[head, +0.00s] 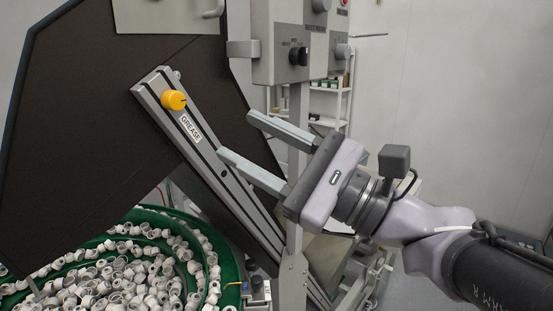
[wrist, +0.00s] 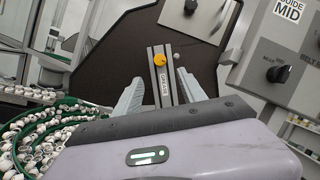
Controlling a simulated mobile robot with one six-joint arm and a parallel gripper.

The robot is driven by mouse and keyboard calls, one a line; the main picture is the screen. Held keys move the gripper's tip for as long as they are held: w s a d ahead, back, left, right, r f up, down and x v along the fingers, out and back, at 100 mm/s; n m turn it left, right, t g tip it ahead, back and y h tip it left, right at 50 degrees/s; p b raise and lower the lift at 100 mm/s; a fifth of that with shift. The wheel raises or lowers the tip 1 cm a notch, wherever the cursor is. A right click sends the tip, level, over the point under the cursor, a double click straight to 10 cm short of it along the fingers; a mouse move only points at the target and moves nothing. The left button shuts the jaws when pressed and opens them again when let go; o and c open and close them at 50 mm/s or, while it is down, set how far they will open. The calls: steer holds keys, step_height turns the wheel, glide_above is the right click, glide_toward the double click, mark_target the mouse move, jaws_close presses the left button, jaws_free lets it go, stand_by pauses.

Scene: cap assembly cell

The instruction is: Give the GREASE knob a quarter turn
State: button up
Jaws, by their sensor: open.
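The GREASE knob (head: 174,100) is yellow and round. It sits near the upper end of a slanted grey metal rail (head: 215,165), just above a white GREASE label (head: 190,128). In the wrist view the knob (wrist: 160,60) shows ahead, between the directions of the two fingers. My gripper (head: 234,132) is open and empty, to the right of and below the knob in the head view, with its fingers pointing toward the rail. In the wrist view the fingers (wrist: 157,85) are spread wide on either side of the rail. The knob is clear of both fingers.
A green bowl feeder (head: 230,262) full of white caps (head: 120,285) stands at the lower left. A grey control box (head: 290,45) with a black knob (head: 298,56) hangs above the gripper on a post. A dark panel (head: 110,120) lies behind the rail.

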steer(key=v, duration=0.6)
steer(key=s+a+f+n+g+h, duration=0.3)
steer(key=s+f+h, duration=0.1)
steer(key=f, duration=0.5)
steer(key=s+a+f+n+g+h, duration=0.2)
steer(key=s+f+g+h, duration=0.15)
steer(key=f, duration=0.55)
steer(key=s+d+f+n+t+h, duration=0.2)
steer(key=d+f+n+h, duration=0.5)
steer(key=d, duration=0.5)
step_height(320, 180, down, 3)
steer(key=h, duration=0.2)
steer(key=shift+s+d+f+h, duration=0.25)
steer(key=shift+s+d+h, duration=0.1)
